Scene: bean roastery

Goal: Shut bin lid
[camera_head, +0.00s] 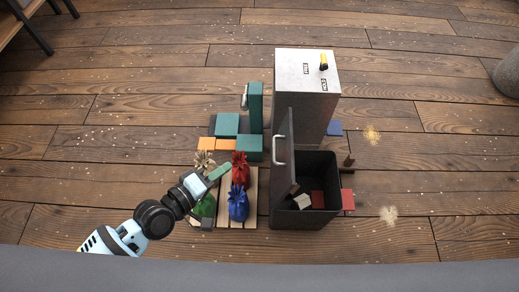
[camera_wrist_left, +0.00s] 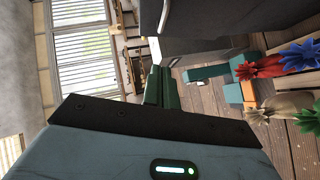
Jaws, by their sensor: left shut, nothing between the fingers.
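The dark bin (camera_head: 318,195) stands on the wooden floor at the middle right of the head view. Its lid (camera_head: 284,150) stands up at the bin's left side, with a light handle (camera_head: 279,150) on the face toward the left. The bin is open, and a white block and a red piece show inside. My left gripper (camera_head: 219,171) is shut and empty, to the left of the lid and above the sacks, apart from the lid. In the left wrist view its green fingers (camera_wrist_left: 161,88) are together. My right gripper is not in view.
Red (camera_head: 240,168), blue (camera_head: 238,203), green (camera_head: 204,207) and tan sacks stand on a wooden pallet (camera_head: 251,212) left of the bin. A tall white-topped cabinet (camera_head: 307,90) stands behind the bin. Teal boxes (camera_head: 227,125) lie behind the pallet. Floor on the right is mostly clear.

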